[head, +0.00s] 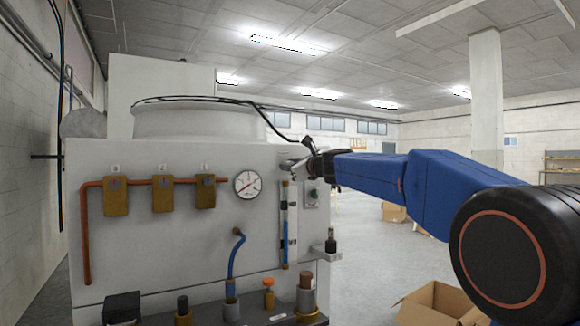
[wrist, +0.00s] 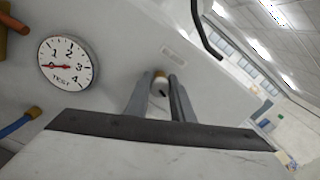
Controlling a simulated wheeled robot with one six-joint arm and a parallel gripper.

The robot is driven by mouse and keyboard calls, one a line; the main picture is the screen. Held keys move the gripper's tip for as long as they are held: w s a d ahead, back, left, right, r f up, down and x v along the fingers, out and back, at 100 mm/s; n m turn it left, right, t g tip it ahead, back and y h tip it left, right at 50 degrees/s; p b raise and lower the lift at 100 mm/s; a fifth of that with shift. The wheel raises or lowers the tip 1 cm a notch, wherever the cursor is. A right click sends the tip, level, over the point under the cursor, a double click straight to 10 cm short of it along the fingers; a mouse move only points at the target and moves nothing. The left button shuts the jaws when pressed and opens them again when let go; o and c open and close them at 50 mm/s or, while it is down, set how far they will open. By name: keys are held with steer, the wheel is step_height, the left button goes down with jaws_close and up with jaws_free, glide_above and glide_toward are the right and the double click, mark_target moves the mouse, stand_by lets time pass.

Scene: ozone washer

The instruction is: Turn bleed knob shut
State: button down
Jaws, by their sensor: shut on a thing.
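The bleed knob (wrist: 158,87) is a small pale round knob with a dark mark and a brass-coloured part behind it. It sits between the two finger ends of my gripper (wrist: 162,92) in the wrist view, against the white panel. My gripper is shut on it. In the head view my gripper (head: 293,166) reaches in from the right to the upper right of the washer's front (head: 150,235), above a vertical sight tube (head: 290,220). The fingers mostly hide the knob there.
Brass valves (head: 163,193) on a copper pipe are further left. A black cable (head: 225,99) runs above. A cardboard box (head: 440,303) lies on the floor.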

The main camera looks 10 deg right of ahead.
steer(key=n, duration=1.2)
steer(key=shift+f+n, duration=0.15)
steer(key=shift+n, duration=0.25)
steer(key=n, duration=0.4)
steer(key=shift+f+n, duration=0.1)
steer(key=shift+n, duration=2.3)
steer(key=c, duration=1.5)
jaws_free()
steer(key=shift+c, duration=0.2)
steer(key=shift+s, duration=0.15)
